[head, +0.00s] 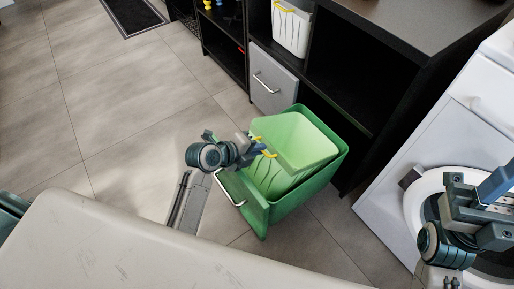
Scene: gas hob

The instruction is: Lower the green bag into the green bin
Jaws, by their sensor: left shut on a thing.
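The light green bag (306,143), with yellow handles, is at the middle right in the head view. It sits at least partly inside the dark green bin (262,214), a pulled-out drawer with a pale front handle. The bag's lower part is hidden by the bin's walls. My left gripper (256,149) is shut on the bag at its left side, by the yellow handles. My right gripper (493,200) is at the right edge, in front of the washing machine and away from the bag; its jaw opening is unclear.
The black shelf unit (393,32) stands behind the bin, with a grey drawer (272,82) and a white container (291,28) with a yellow handle. A white washing machine (398,200) is at the right. Tiled floor (120,100) is clear at the left.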

